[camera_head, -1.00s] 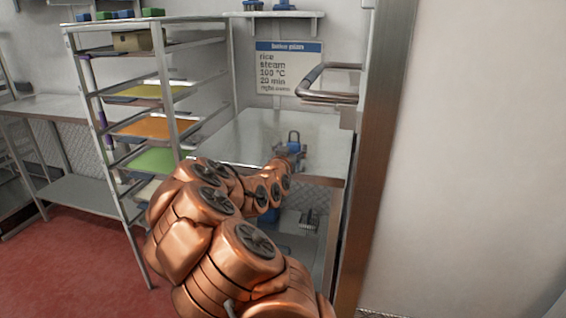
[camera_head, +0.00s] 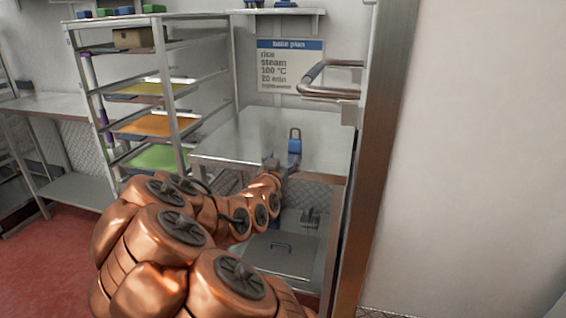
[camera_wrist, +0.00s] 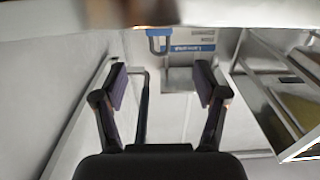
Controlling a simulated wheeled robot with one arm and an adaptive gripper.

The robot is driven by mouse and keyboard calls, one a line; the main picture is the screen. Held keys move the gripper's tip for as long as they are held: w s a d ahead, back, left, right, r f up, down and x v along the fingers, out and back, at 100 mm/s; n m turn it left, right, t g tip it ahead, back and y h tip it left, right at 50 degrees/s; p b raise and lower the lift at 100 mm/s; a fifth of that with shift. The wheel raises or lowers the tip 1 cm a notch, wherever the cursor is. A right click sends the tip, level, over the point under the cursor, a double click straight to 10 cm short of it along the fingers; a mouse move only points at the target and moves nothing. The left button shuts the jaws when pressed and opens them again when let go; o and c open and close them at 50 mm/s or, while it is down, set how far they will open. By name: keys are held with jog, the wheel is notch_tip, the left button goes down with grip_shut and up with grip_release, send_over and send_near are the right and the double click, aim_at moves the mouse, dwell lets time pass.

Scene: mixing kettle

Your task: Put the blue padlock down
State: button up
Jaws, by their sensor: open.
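The blue padlock (camera_head: 295,147) stands upright, shackle up, on the bare metal table (camera_head: 240,137). In the wrist view, which is upside down, the padlock (camera_wrist: 159,33) shows at the top, body above and grey shackle below. My gripper (camera_head: 277,165) is just in front of and to the left of the padlock in the head view. In the wrist view my gripper (camera_wrist: 160,82) has its two fingers spread wide, with nothing held between them. The padlock is beyond the fingers and looks clear of them.
A tray rack (camera_head: 178,95) stands left of the table. A metal door handle (camera_head: 325,78) juts out at the upper right, by a brown door edge (camera_head: 372,170). A bake plan sign (camera_head: 290,66) hangs on the wall behind. The tabletop around the padlock looks clear.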

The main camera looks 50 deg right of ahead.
jog(key=shift+a+f, duration=0.1)
jog(key=shift+a, duration=0.1)
jog(key=w+a+f+n+y, duration=0.2)
jog(key=a+f+y, duration=0.6)
jog(key=a, duration=0.4)
jog(key=s+a+f+n+g+y, duration=0.1)
jog(key=s+a+f+n+y, duration=0.15)
jog(key=a, duration=0.65)
jog(key=s+a+f+n+g+y, duration=0.1)
jog(key=a+f+y, duration=0.25)
jog(key=a, duration=0.45)
jog(key=s+a+r+n+g+y, duration=0.1)
jog(key=s+a+n+g, duration=0.2)
jog(key=s+a, duration=0.5)
jog(key=s+a+r+n+g+y, duration=0.1)
jog(key=s+a+n+g, duration=0.3)
jog(key=s+a, duration=0.4)
jog(key=s+n+y, duration=0.1)
jog(key=s, duration=0.4)
jog(key=shift+a+n, duration=0.1)
jog(key=shift+n, duration=0.15)
notch_tip(320, 180, up, 20)
jog(key=t+p, duration=0.1)
jog(key=p, duration=1.7)
jog(key=shift+f, duration=0.15)
